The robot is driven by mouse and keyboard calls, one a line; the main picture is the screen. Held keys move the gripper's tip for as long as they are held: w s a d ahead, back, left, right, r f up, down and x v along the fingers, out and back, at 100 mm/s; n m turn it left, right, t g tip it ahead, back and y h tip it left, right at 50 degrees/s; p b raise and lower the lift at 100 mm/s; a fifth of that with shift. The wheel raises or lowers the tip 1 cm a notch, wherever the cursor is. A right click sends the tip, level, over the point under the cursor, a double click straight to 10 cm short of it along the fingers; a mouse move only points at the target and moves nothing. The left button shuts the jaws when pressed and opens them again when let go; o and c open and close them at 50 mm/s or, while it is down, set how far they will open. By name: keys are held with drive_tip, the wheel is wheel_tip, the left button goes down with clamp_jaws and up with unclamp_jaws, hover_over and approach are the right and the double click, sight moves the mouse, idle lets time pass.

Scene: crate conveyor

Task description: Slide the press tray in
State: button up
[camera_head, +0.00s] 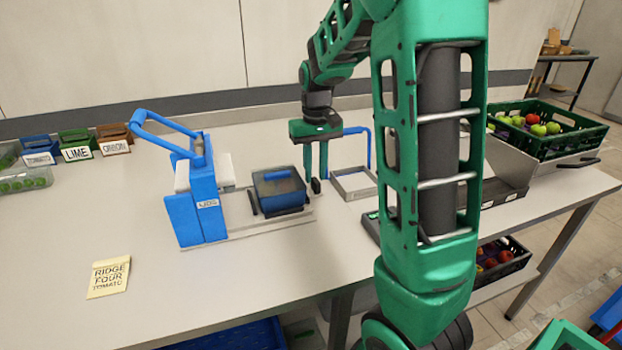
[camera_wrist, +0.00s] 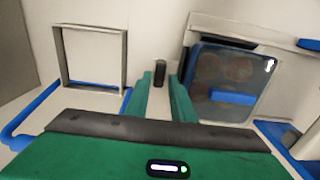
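The blue press (camera_head: 200,200) stands on the table with its lever raised. Its tray (camera_head: 280,190), dark and translucent with a blue part, sits out to the right of the press body on a light base plate. In the wrist view the tray (camera_wrist: 228,82) shows dim reddish round shapes inside. A small dark upright knob (camera_head: 316,186) stands at the tray's right end. My gripper (camera_head: 316,174) points down over it. In the wrist view the knob (camera_wrist: 160,73) lies between the fingertips, with a gap on each side, so the fingers are open.
A square metal frame with a blue handle (camera_head: 353,184) stands just right of my gripper. Labelled bins (camera_head: 77,152) line the back left. A note (camera_head: 108,277) lies at the front left. A green crate of produce (camera_head: 545,145) is at the right.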

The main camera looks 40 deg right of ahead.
drive_tip(key=shift+f, duration=1.1)
